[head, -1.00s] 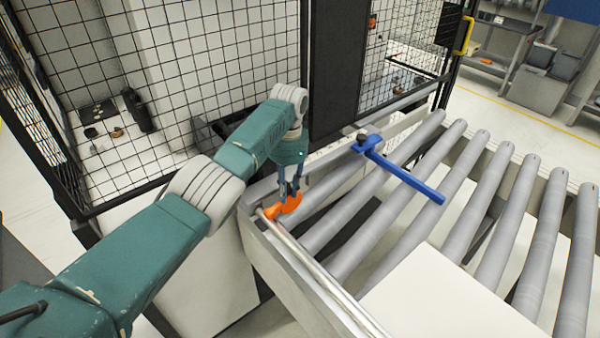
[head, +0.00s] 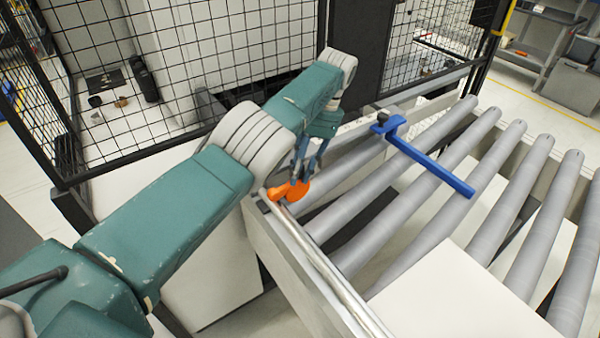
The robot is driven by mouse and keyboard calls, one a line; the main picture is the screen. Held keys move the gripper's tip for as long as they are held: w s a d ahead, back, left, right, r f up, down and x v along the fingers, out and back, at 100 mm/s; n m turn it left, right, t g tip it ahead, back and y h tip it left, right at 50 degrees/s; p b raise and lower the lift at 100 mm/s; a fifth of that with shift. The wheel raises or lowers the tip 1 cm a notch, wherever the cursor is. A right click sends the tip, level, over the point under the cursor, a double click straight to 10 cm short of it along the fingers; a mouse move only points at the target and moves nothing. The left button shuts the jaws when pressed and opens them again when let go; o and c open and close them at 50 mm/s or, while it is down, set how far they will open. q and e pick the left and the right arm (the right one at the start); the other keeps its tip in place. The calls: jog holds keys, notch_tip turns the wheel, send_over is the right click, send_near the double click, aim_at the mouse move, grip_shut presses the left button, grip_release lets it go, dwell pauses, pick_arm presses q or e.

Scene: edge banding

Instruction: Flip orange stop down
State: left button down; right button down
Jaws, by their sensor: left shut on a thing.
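The orange stop (head: 281,193) sits at the near left corner of the roller conveyor, by the end of a metal rod (head: 325,265) that runs along the conveyor's side. My left gripper (head: 297,180) points down at the stop and is shut on it. The fingers partly cover the stop, and its rounded part shows to the right of them. My right gripper is not in view.
A blue bar (head: 430,168) lies across the grey rollers (head: 400,192). A white panel (head: 455,300) rests on the rollers at the front. Black wire fencing (head: 215,60) and a dark post stand behind my left arm.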

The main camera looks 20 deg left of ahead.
pick_arm(q)
jog(key=shift+s+f, duration=0.2)
jog(key=shift+f, duration=0.05)
jog(key=c, duration=1.5)
grip_release()
jog(key=shift+c, duration=0.2)
jog(key=shift+w, duration=0.15)
notch_tip(320, 180, up, 10)
